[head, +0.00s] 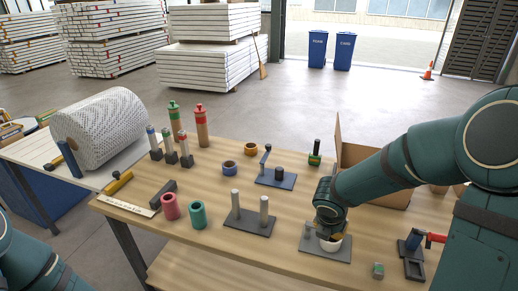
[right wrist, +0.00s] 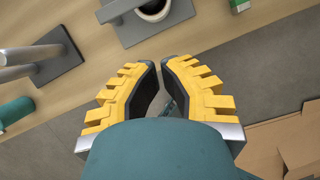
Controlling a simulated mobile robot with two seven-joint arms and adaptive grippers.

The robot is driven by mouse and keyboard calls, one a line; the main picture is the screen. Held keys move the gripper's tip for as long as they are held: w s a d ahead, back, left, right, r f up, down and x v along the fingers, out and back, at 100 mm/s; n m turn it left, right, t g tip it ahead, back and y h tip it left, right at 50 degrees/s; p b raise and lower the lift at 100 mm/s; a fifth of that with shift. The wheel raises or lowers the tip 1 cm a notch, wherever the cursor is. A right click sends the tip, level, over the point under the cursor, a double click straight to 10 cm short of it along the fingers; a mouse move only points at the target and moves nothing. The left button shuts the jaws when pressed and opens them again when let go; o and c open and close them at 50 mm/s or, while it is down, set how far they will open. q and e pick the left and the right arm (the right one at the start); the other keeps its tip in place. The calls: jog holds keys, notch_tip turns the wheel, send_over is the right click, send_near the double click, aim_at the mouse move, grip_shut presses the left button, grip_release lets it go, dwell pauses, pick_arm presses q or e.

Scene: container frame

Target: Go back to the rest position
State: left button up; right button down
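My right arm (head: 405,175) reaches in from the right in the head view, and its hand lies in front of a small white cup (head: 332,244) on a grey plate (head: 309,242). The fingers are hard to make out there. In the right wrist view, my right gripper (right wrist: 161,66) has yellow-backed fingers with black pads, apart by a narrow gap, with nothing held between them. The cup (right wrist: 155,9) and grey plate (right wrist: 181,15) show beyond the fingertips. My left arm (head: 25,262) shows only as a link at the lower left; its gripper is out of view.
The wooden table (head: 285,260) holds a two-post stand (head: 249,222), pink (head: 170,207) and teal (head: 198,215) cylinders, and a blue-grey fixture (head: 276,180). A cardboard box (head: 360,155) stands behind my right arm. A red-handled tool (head: 436,238) lies at right.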

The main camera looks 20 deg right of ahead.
jog(key=s+a+f+m+y+b, duration=0.2)
jog(key=s+a+f+m+y, duration=0.1)
jog(key=a+f+m, duration=0.8)
jog(key=s+a+f+m+y+b, duration=0.3)
jog(key=s+a+f+m, duration=0.3)
jog(key=a+f+m, duration=0.6)
jog(key=f+m+y, duration=0.1)
jog(key=m, duration=0.3)
jog(key=shift+s+a+f+m+g, duration=0.2)
jog(key=shift+a+f+m+g, duration=0.1)
jog(key=shift+f+g, duration=0.1)
